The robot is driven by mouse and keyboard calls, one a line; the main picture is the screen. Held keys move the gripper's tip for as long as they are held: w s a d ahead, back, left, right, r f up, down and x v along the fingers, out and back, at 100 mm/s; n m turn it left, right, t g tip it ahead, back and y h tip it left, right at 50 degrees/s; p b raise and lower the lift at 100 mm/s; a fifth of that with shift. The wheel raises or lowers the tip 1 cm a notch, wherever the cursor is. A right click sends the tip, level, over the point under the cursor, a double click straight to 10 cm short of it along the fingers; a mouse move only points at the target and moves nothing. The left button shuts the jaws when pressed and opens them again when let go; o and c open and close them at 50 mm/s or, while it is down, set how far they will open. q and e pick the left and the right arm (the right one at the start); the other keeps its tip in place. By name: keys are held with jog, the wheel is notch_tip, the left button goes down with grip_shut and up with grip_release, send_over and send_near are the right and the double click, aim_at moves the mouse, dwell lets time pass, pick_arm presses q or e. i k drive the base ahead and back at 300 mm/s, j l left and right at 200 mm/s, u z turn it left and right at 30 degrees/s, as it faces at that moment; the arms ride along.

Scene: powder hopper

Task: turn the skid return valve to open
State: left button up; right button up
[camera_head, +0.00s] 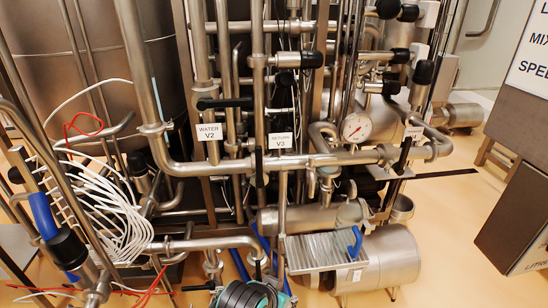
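The white tag reading "RETURN V3" (280,141) hangs in the middle of the pipework. Just left of it, a black lever handle (259,167) stands upright, crossing in front of a thick horizontal pipe (330,158). I take this as the return valve's handle; the valve body is hard to make out, and I cannot tell which pipe it serves. To the upper left, another black lever (224,103) lies level above the tag "WATER V2" (209,132). Neither of my grippers is in view, and nothing is touching the handles.
A pressure gauge (355,128) sits right of the tags. A third black lever (403,155) stands farther right. White hoses (112,215) bunch at the left. A ridged metal tray (312,252) and a grey cabinet (515,225) stand lower right. Floor shows between them.

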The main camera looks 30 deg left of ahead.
aim_at(259, 180)
jog(key=u, duration=1)
